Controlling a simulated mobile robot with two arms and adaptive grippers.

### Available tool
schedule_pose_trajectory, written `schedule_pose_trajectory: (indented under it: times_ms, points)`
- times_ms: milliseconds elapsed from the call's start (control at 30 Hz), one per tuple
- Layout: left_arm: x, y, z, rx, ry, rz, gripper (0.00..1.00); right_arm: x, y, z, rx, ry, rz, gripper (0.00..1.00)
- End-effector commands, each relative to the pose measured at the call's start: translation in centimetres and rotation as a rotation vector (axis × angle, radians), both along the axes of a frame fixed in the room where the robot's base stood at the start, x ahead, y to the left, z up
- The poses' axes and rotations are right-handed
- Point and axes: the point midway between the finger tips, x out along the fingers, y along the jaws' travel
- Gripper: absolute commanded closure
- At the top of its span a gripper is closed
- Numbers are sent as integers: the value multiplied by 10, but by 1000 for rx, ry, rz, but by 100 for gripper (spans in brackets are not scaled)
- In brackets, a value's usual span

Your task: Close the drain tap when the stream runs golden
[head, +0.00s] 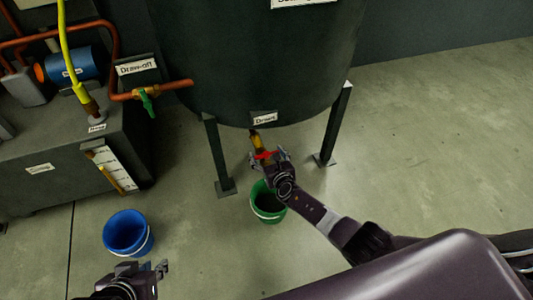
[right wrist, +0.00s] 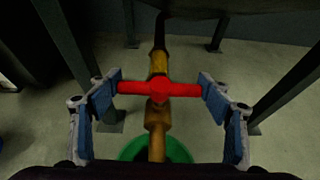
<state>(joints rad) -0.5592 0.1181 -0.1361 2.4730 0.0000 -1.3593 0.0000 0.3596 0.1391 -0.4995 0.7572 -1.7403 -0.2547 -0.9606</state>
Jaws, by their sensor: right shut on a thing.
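The drain tap has a red handle (head: 264,155) on a brass pipe under the tank label "Drain" (head: 264,118). In the right wrist view the red handle (right wrist: 158,89) lies crosswise to the brass pipe (right wrist: 157,122). My right gripper (head: 269,157) is shut on the handle, with a blue-grey finger at each end. A green bucket (head: 268,203) stands below the tap, partly hidden by my right gripper; its inside looks dark. I cannot make out a stream or its colour. My left gripper (head: 145,268) is open and empty at the bottom left.
The dark tank (head: 255,60) stands on legs (head: 218,155) around the tap. A blue bucket (head: 129,233) stands on the floor near my left gripper. The draw-off tap (head: 146,97) has a green handle. A sight gauge (head: 112,170) is at left. The floor at right is clear.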

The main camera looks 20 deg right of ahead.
Motion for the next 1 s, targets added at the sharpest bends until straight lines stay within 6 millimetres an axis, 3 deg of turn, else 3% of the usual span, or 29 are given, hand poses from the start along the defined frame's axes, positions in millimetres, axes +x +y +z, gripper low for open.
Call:
schedule_pose_trajectory:
  times_ms: [433,467,600,1000]
  points:
    - [-2,1,-1,3,10,1,78,0,0,0,3,-1,-6,52]
    - [-2,1,-1,2,9,1,78,0,0,0,3,-1,-6,27]
    - [-2,1,0,2,9,1,78,0,0,0,2,-1,-5,12]
    - [-3,1,-2,2,13,0,78,-2,1,0,3,1,-3,10]
